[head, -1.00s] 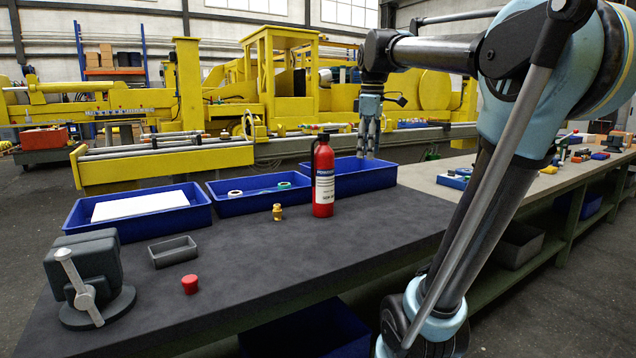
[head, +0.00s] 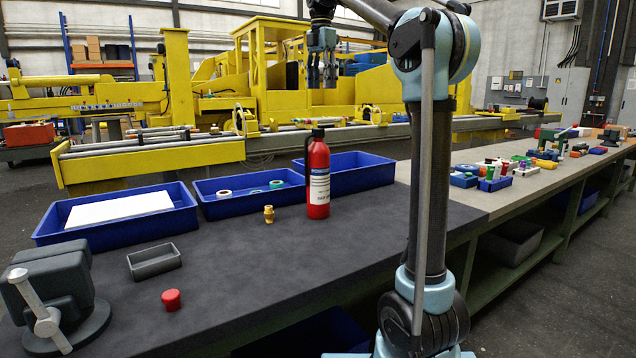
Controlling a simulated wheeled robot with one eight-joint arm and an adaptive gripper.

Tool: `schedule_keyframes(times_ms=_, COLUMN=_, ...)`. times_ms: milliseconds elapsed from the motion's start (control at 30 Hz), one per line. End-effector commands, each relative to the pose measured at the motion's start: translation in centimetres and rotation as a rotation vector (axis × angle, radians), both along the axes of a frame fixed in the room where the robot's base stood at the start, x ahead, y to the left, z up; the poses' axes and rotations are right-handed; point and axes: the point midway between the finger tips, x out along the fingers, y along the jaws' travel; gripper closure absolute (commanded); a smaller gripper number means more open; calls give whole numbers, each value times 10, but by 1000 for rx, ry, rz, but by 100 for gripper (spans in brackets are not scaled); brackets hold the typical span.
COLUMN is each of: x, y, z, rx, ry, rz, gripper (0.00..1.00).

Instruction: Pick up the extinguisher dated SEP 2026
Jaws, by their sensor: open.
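One red extinguisher (head: 318,178) with a black top and a white label stands upright on the dark bench mat, in front of the blue bins. The label's print is too small to read, so I cannot tell its date. My gripper (head: 322,82) hangs above and behind the extinguisher in the picture, fingers pointing down, apart from it and empty.
Three blue bins (head: 118,233) stand along the bench's back edge. A brass fitting (head: 268,214), a red cap (head: 171,300), a grey tray (head: 154,262) and a vise (head: 55,300) are on the dark mat (head: 260,280). Small parts lie on the lighter bench at right.

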Motion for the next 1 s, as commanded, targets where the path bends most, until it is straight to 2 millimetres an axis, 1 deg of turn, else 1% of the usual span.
schedule_keyframes(times_ms=500, x=-3, y=5, z=-83, rx=0, ry=0, rz=4, gripper=47)
schedule_keyframes(times_ms=600, x=-3, y=5, z=-97, rx=0, ry=0, rz=3, gripper=47)
schedule_keyframes(times_ms=700, x=-3, y=5, z=-105, rx=0, ry=0, rz=3, gripper=47)
schedule_keyframes(times_ms=867, x=-3, y=5, z=-112, rx=0, ry=0, rz=3, gripper=47)
schedule_keyframes(times_ms=1000, x=-6, y=9, z=-128, rx=0, ry=0, rz=3, gripper=47)
